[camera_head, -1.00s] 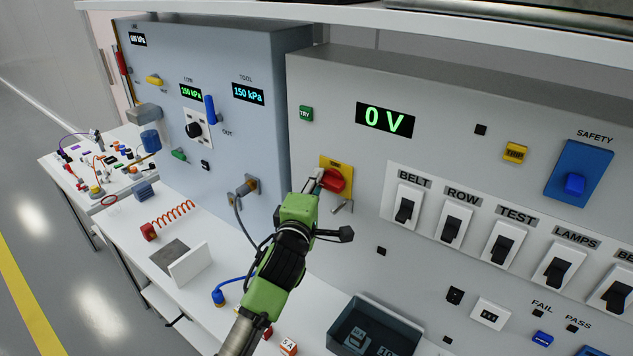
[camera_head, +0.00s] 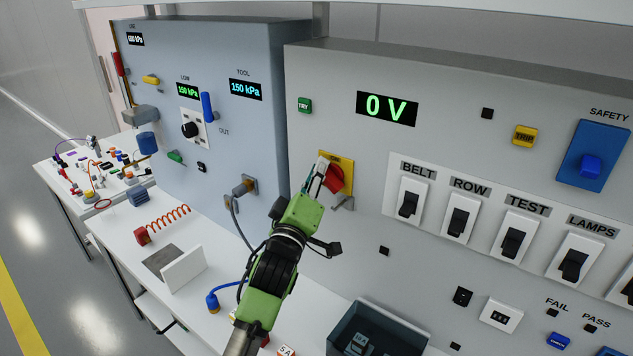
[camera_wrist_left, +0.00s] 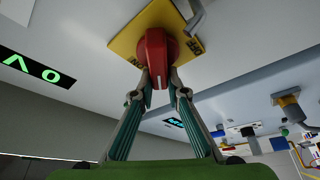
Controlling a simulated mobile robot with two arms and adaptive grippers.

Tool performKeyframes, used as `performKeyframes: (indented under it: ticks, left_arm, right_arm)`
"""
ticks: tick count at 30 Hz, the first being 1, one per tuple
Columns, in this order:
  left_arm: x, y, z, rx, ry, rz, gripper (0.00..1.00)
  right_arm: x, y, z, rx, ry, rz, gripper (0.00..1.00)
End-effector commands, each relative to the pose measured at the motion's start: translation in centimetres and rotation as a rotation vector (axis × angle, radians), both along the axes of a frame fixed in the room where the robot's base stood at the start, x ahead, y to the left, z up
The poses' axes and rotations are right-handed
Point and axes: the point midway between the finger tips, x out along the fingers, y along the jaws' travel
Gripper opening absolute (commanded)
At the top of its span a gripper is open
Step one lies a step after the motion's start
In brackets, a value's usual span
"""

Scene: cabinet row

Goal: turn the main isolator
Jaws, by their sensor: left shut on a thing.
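The main isolator is a red rotary handle (camera_head: 334,179) on a yellow plate (camera_head: 346,163), on the grey cabinet front below the 0 V display (camera_head: 386,108). My left gripper (camera_head: 323,178) comes up from below left, and its fingertips are at the red handle. In the left wrist view the two fingers (camera_wrist_left: 159,78) are shut on the lower end of the red handle (camera_wrist_left: 156,50), one on each side. The yellow plate (camera_wrist_left: 124,46) shows behind it. My right gripper is in neither view.
A metal hasp (camera_head: 343,203) sticks out just below the isolator plate. The switch row, with a BELT switch (camera_head: 409,199) at its left, is to the right. A dark bin (camera_head: 340,343) stands on the bench below.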

Motion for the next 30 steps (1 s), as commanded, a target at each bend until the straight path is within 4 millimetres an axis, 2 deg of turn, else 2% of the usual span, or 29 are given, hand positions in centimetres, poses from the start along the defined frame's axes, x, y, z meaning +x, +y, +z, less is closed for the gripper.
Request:
performKeyframes:
  ticks: [12, 30]
  left_arm:
    - [-0.3, -0.5, 0.4, 0.327, -0.232, 0.000, 0.00]
    - [-1.0, -1.4, 0.9, 0.704, -0.504, 0.000, 0.00]
  right_arm:
    - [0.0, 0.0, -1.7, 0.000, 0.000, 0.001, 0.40]
    - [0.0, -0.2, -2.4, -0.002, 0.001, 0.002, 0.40]
